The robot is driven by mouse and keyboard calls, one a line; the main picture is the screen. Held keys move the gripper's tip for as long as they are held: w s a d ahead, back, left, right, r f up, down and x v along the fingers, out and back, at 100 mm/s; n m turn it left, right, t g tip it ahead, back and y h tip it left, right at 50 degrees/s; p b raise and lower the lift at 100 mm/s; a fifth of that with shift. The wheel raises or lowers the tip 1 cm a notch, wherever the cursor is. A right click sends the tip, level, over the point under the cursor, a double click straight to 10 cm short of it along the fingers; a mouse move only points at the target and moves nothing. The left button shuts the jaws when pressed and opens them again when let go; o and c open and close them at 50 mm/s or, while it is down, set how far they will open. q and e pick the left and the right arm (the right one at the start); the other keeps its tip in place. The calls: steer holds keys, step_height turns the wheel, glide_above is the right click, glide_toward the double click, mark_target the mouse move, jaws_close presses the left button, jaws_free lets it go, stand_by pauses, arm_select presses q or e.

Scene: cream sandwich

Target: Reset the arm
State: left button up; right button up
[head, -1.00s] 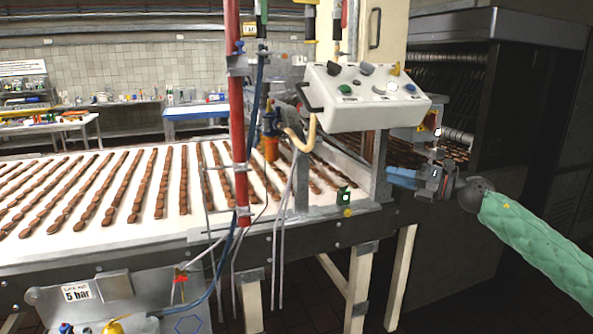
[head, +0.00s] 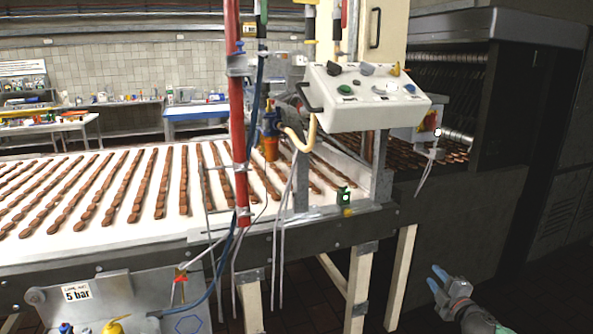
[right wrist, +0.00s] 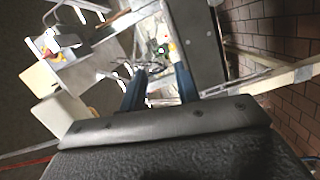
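My right gripper (head: 435,279) is low at the right of the head view, in front of the dark machine side and beside the conveyor's cream legs. Its blue fingers point up and left, apart, with nothing between them. The right wrist view also shows the two blue fingers (right wrist: 160,84) apart and empty. My left gripper is in neither view.
The conveyor (head: 290,226) carries rows of brown cookies (head: 130,190). A control box (head: 365,97) with knobs overhangs its right end. A red post (head: 237,120) stands in front. A dark oven-like machine (head: 480,195) is behind my right gripper.

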steer(key=s+d+f+m+g+h, duration=0.3)
steer(key=s+d+f+m+g, duration=0.1)
steer(key=s+f, duration=0.55)
steer(key=s+d+f+m+g+h, duration=0.3)
steer(key=s+d+f+h, duration=0.15)
steer(key=s+f, duration=0.55)
steer(key=s+d+f+m+g+h, duration=0.1)
steer(key=s+d+f+g, duration=0.15)
steer(key=s, duration=0.45)
steer(key=s+d+f+m+g, duration=0.1)
steer(key=s+f+g, duration=0.25)
steer(key=s, duration=0.35)
steer(key=s+d+f+g+h, duration=0.1)
steer(key=s+f+g, duration=0.15)
steer(key=s, duration=0.45)
steer(key=s+a+f+m+y, duration=0.2)
steer(key=a+f, duration=0.2)
steer(key=a, duration=0.5)
steer(key=s+a+f+m+y, duration=0.2)
steer(key=a+f, duration=0.2)
steer(key=a, duration=0.5)
steer(key=a+m+y, duration=0.2)
steer(key=a+y, duration=0.2)
steer(key=a, duration=1.5)
steer(key=shift+s+f+m+g, duration=0.3)
steer(key=shift+s+g, duration=0.05)
steer(key=shift+d, duration=0.1)
steer(key=shift+w, duration=0.15)
